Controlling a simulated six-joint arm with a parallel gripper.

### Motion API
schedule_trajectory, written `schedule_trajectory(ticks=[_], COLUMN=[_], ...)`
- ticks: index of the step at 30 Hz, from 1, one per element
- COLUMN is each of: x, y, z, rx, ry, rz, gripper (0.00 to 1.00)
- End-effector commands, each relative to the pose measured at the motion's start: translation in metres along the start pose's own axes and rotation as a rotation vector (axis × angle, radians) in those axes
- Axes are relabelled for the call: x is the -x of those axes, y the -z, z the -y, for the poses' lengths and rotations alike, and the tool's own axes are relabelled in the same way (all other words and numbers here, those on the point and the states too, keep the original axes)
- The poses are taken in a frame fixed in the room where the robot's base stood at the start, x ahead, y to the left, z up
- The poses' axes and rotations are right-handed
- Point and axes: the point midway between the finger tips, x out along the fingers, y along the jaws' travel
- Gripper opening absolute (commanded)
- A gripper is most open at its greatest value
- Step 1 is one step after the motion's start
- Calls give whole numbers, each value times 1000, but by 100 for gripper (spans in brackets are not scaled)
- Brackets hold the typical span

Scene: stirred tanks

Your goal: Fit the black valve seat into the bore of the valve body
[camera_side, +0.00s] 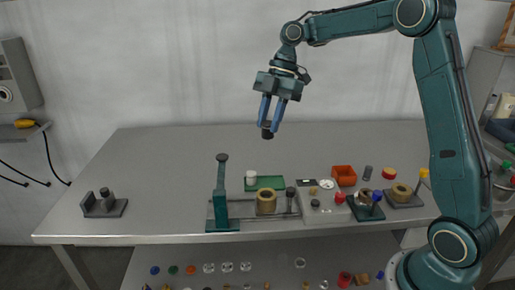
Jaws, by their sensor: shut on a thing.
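My gripper (269,126) is high above the table, with its blue fingers pointing down. It is shut on a small black piece, the valve seat (267,134), which shows at the fingertips and is partly hidden by them. The inside of the bore is too small to make out.
A tall green post (220,195) stands left of the cylinder. A green tray (266,183) with a white piece lies behind. An orange bin (344,175), a grey panel (323,205) and another brass ring (401,193) are to the right. The table's left half is mostly clear.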

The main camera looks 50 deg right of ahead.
Motion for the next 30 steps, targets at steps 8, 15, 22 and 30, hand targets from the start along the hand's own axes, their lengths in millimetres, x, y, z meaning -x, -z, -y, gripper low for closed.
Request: schedule_trajectory(ticks=[8, 15, 22, 30], x=[15, 15, 2, -27], y=[29, 30, 26, 13], z=[17, 17, 17, 18], rx=[-12, -14, -16, -15], ry=[-3, -3, -1, 0], rz=[4, 3, 0, 0], gripper=[5, 5, 5, 5])
